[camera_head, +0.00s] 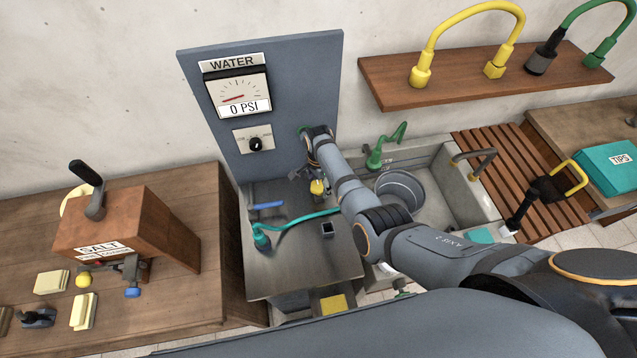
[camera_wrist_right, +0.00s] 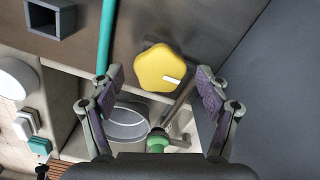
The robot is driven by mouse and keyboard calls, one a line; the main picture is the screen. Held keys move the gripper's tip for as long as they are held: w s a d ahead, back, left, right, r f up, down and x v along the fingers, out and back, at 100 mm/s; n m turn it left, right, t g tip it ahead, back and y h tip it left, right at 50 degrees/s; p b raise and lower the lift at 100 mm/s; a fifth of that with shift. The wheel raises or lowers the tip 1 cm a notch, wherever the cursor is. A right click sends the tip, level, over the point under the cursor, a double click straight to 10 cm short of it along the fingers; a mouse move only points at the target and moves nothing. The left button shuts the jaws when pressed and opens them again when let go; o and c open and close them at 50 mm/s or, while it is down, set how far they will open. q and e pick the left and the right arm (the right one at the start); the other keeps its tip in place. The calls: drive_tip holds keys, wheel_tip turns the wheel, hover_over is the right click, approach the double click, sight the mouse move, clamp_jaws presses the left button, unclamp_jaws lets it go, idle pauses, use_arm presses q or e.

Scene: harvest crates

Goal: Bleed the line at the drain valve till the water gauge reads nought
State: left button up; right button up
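The water gauge (camera_head: 240,95) hangs on the grey-blue back panel, its display reading 0 PSI and its red needle low at the left. A yellow lobed knob (camera_wrist_right: 160,68) with a white mark, apparently the drain valve's, stands by the steel counter (camera_head: 290,268); it also shows in the head view (camera_head: 317,187). My right gripper (camera_head: 308,177) is beside this knob in the head view. In the right wrist view my right gripper (camera_wrist_right: 159,80) is open, its fingers apart on either side of the knob and not visibly touching it. My left gripper is not in view.
A black dial (camera_head: 255,144) sits below the gauge. A teal hose (camera_head: 300,219) and a blue handle (camera_head: 266,205) lie on the counter. A sink (camera_head: 440,212) is at right, under a shelf (camera_head: 480,78) with hoses. A wooden salt box (camera_head: 155,225) stands at left.

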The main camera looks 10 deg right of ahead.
sight(319, 186)
drive_tip(key=shift+r, duration=0.1)
wheel_tip(319, 186, up, 12)
idle(0.5)
idle(0.5)
